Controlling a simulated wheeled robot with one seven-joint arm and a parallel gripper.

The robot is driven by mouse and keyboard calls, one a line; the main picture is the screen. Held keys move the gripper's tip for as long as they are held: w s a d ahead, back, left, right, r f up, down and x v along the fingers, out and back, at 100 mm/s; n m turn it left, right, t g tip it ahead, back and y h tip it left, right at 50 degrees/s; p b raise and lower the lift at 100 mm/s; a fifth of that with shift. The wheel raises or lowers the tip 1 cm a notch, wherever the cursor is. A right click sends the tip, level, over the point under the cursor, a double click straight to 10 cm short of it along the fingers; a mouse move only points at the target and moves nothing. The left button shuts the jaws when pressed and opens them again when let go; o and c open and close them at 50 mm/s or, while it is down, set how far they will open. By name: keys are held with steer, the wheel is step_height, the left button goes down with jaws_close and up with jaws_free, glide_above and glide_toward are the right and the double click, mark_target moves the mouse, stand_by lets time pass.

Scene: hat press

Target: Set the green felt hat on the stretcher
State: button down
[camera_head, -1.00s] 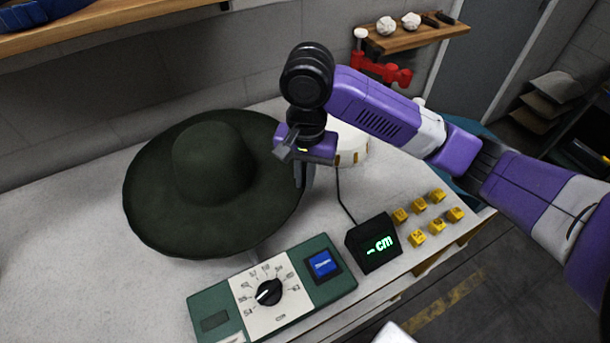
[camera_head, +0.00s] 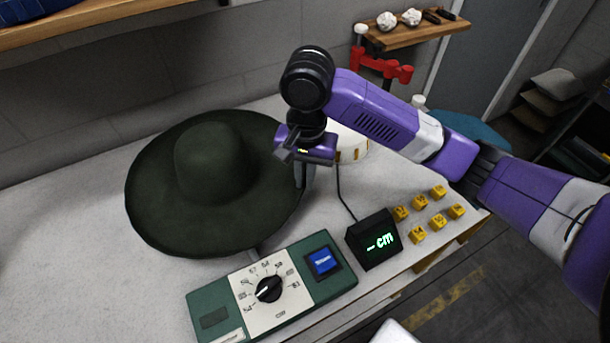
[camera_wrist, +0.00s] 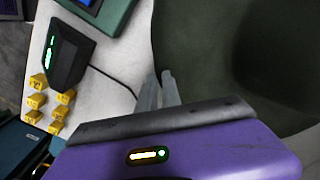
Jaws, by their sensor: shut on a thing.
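The dark green felt hat (camera_head: 210,210), crown up with a wide brim, is above the left part of the bench in the head view. My gripper (camera_head: 302,183) is at the brim's right edge, shut on it. In the wrist view the two fingers (camera_wrist: 160,90) are close together at the edge of the hat (camera_wrist: 215,75). A small grey piece shows below the brim's front edge; what is under the hat is hidden. A white round thing with yellow marks (camera_head: 352,145) stands behind my gripper, partly covered; I cannot tell whether it is the stretcher.
A green dial box (camera_head: 322,287) with a blue button lies at the bench front. A black display (camera_head: 372,241) reads "– cm", with a cable running back. Several yellow cubes (camera_head: 438,222) sit at the right edge. A wooden shelf (camera_head: 420,36) and red clamp (camera_head: 385,68) are behind.

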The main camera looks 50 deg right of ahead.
steer(key=c, duration=1.5)
jaws_free()
steer(key=shift+o, duration=0.2)
step_height(320, 180, up, 8)
steer(key=shift+f+p, duration=0.1)
steer(key=shift+p, duration=0.55)
